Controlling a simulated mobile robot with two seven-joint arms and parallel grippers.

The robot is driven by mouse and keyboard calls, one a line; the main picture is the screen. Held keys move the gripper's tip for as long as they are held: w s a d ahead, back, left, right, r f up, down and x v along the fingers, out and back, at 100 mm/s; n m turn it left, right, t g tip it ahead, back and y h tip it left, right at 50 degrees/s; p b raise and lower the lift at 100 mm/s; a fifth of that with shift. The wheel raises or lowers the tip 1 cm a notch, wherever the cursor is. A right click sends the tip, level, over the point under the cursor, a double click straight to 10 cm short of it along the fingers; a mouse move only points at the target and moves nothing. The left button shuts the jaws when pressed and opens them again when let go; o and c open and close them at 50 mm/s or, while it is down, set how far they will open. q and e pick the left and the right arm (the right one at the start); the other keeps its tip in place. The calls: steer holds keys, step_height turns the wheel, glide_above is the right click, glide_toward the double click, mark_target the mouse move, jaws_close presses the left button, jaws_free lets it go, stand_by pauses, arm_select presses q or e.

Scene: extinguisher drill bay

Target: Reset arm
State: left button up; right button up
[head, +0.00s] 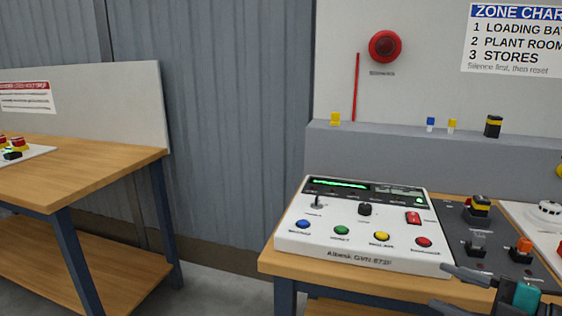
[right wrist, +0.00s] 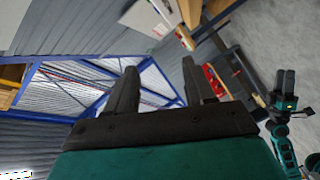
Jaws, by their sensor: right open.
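My right gripper (head: 443,287) is at the lower right of the head view, in front of the right bench, with its fingers apart and nothing between them. In the right wrist view its two dark fingers (right wrist: 159,68) stand well apart and empty. A teal arm with a dark gripper (right wrist: 285,83), which looks like my left one, points up at the right of that view. It is too small to tell whether it is open. The left gripper is out of the head view.
A white control panel (head: 355,245) with coloured buttons, a lever and a green display sits on the right wooden bench (head: 269,262). A grey plate (head: 452,222) with switches lies beside it. Another bench (head: 90,172) stands left. A gap separates the benches.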

steer(key=s+a+f+m+h+p, duration=0.1)
steer(key=s+a+f+m+h, duration=0.2)
steer(key=f+m, duration=0.3)
steer(key=s+a+f+m+h+p, duration=0.1)
steer(key=s+a+f+m+h, duration=0.2)
steer(key=f, duration=0.6)
steer(key=s+a+f+m+g+h+p, duration=0.1)
steer(key=s+a+f+m+h+p, duration=0.1)
steer(key=s+f+m, duration=0.4)
steer(key=a+f+m+h, duration=0.1)
steer(key=a+f+m, duration=0.1)
steer(key=m, duration=0.1)
steer(key=shift+h, duration=0.3)
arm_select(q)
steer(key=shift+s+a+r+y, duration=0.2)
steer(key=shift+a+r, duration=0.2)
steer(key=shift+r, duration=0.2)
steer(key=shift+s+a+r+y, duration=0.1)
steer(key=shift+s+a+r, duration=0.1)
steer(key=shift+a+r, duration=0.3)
arm_select(e)
steer(key=shift+s, duration=0.2)
steer(key=shift+c, duration=0.3)
